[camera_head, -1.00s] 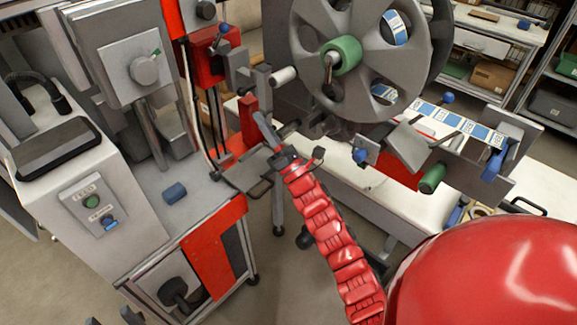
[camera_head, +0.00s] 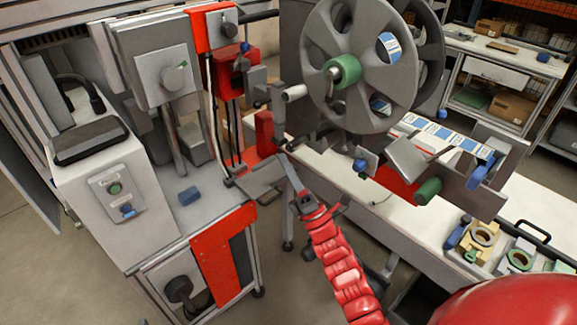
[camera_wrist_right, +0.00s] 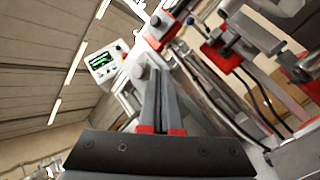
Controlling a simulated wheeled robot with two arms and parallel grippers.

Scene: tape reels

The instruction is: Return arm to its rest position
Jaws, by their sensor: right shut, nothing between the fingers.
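My right arm (camera_head: 340,270), red and segmented, comes up from the bottom right in the head view. Its gripper (camera_head: 287,168) is shut and empty, with narrow grey fingers pointing up and left toward the machine. It appears just below a red block (camera_head: 264,132) on the machine; the gap in depth is hard to judge. In the right wrist view the two fingers (camera_wrist_right: 160,88) lie together with nothing between them. My left gripper is not in view.
A large grey reel (camera_head: 385,100) with a green hub stands above the gripper. A labelled tape strip (camera_head: 440,132) runs to the right. A grey cabinet (camera_head: 105,170) stands left. The white bench (camera_head: 540,215) holds small fixtures. Open floor lies below the machine.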

